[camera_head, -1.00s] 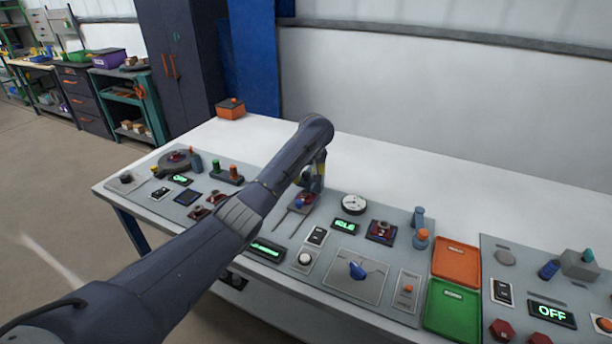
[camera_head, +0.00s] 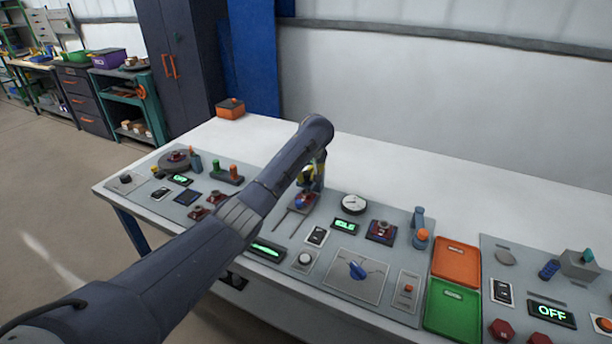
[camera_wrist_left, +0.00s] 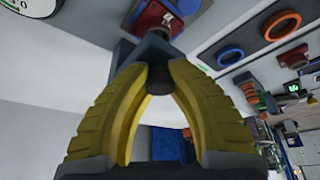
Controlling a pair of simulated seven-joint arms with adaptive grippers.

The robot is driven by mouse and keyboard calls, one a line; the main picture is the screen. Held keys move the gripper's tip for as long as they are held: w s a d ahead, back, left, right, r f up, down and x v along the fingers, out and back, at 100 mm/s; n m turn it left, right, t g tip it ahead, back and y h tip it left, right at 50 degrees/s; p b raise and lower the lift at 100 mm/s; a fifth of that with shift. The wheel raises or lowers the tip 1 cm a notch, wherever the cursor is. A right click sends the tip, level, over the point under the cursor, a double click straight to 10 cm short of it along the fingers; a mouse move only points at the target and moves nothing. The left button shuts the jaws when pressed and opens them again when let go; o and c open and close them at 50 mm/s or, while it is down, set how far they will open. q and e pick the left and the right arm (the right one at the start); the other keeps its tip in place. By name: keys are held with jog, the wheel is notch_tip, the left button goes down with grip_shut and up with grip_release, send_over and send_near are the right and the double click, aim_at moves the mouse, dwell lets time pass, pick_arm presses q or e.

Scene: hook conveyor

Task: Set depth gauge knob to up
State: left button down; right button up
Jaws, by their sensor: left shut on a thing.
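My left gripper (camera_head: 313,178) reaches down over the middle of the console, beside a red-based control (camera_head: 304,201) with a blue part. In the left wrist view the two yellow fingers (camera_wrist_left: 157,68) are closed around a small dark grey knob (camera_wrist_left: 150,48). The knob stands in front of a red base (camera_wrist_left: 150,22). Its lower end, a dark rounded tip, shows between the fingers. My own arm hides part of the console left of the gripper. I cannot read a label marking this as the depth gauge knob. My right gripper is not in view.
A round white dial (camera_head: 353,204) and a green-lit display (camera_head: 344,226) stand right of the gripper. A blue knob (camera_head: 357,270) sits nearer the front. Orange (camera_head: 456,261) and green (camera_head: 452,306) trays lie farther right. The white tabletop behind the panel is mostly clear.

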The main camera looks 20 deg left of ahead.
pick_arm(q)
jog(key=shift+w+a+r, duration=0.1)
jog(key=shift+r, duration=1.15)
jog(key=c, duration=1.1)
grip_release()
jog(key=shift+f, duration=0.1)
jog(key=shift+s+d+r, duration=0.2)
jog(key=shift+d+r, duration=0.05)
jog(key=shift+r, duration=0.25)
jog(key=v, duration=1.1)
jog(key=shift+a, duration=0.1)
